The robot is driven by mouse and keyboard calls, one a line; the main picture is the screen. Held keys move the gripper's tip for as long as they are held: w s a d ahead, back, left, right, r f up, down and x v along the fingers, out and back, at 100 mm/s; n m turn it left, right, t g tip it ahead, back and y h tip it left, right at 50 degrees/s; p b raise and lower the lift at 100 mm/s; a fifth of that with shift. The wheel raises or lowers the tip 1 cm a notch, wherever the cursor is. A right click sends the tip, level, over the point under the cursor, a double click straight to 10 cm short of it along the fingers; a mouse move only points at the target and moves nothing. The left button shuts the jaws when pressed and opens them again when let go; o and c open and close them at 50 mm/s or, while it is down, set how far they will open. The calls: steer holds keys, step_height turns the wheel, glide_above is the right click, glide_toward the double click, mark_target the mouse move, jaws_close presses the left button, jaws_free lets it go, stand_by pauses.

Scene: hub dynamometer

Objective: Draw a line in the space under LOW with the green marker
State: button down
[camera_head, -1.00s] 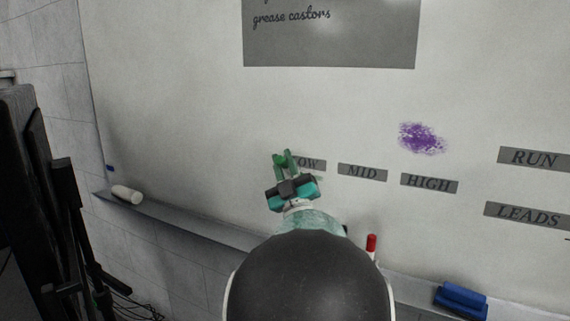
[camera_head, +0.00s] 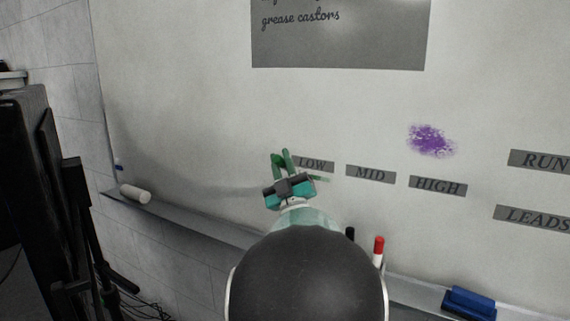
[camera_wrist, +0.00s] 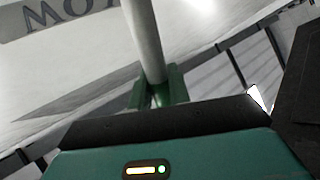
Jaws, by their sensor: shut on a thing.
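The LOW label (camera_head: 313,164) is a grey strip on the whiteboard. It shows upside down and partly cut off in the wrist view (camera_wrist: 65,20). My gripper (camera_head: 281,160) is just left of the label, close to the board. Its green fingers are shut on the marker (camera_wrist: 146,40), whose pale barrel shows in the wrist view between the fingertips (camera_wrist: 158,90). The marker's tip is not visible in either view.
The MID label (camera_head: 370,174) and HIGH label (camera_head: 438,186) are to the right, with a purple smudge (camera_head: 431,140) above. The ledge below holds a red-capped marker (camera_head: 379,251), a blue eraser (camera_head: 468,303) and a white cylinder (camera_head: 135,194). A dark stand (camera_head: 40,200) is at left.

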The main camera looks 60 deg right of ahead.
steer(key=shift+w, duration=0.1)
steer(key=shift+w, duration=0.65)
steer(key=shift+a, duration=0.1)
steer(key=a, duration=0.9)
steer(key=shift+s, duration=0.45)
